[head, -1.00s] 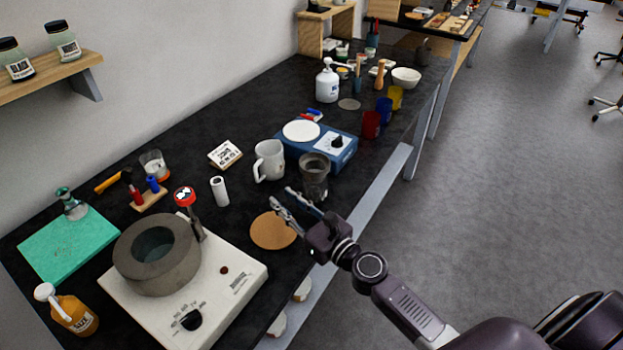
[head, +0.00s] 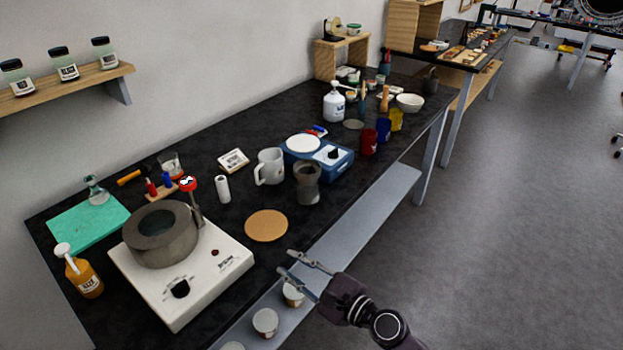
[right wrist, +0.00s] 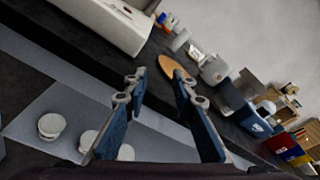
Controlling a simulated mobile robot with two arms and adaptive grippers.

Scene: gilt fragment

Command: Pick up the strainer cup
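The strainer cup, which I take to be the dark grey metal cup (head: 307,183), stands upright on the black bench near its front edge, just right of a white mug (head: 270,167). My right gripper (head: 287,262) is open and empty, off the bench's front edge, nearer to me than the cup and apart from it. In the right wrist view its two fingers (right wrist: 160,78) are spread with nothing between them. A dark cup (right wrist: 246,84) shows there beyond the fingers, right of the mug. My left gripper is not in view.
A round cork mat (head: 266,225) lies on the bench in front of the cup. A blue scale (head: 330,164) stands close behind it. A white machine (head: 190,290) with a grey ring stands at left. White tubs (head: 265,322) sit on the lower shelf (head: 345,236).

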